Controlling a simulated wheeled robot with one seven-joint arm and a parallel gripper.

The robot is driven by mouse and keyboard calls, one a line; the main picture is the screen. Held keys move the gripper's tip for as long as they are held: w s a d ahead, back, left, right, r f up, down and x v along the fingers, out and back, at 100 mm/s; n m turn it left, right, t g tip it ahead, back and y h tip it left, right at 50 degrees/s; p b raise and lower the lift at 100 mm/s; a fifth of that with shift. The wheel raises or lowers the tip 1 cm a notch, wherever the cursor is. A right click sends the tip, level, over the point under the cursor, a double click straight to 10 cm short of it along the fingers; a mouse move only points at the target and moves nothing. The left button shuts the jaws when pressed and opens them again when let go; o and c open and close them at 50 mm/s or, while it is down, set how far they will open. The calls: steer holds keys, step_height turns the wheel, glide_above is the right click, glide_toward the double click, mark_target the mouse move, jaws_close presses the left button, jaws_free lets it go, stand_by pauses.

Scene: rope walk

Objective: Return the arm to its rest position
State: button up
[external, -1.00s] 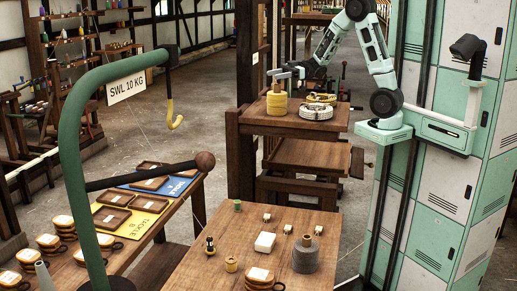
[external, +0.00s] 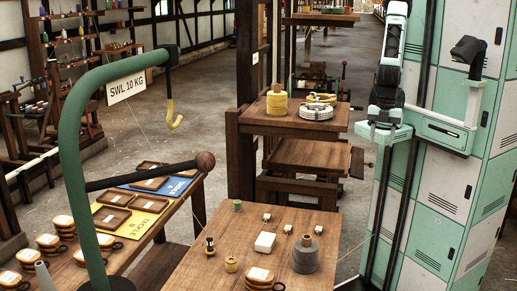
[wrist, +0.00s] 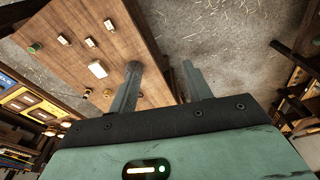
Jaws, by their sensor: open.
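A shelf stand (external: 250,118) with rope coils (external: 317,112) stands left of my arm. A green hoist post (external: 72,180) rises at the left.

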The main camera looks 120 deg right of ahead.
steer(key=shift+n+g, duration=0.4)
steer(key=shift+g, duration=0.1)
steer(key=s, duration=0.2)
steer(key=s+a, duration=0.1)
steer(key=s, duration=0.1)
steer(key=shift+s, duration=0.1)
steer(key=shift+f, duration=0.1)
step_height(320, 180, down, 4)
steer(key=b, duration=0.4)
steer(key=shift+f, duration=0.15)
stand_by(0.9)
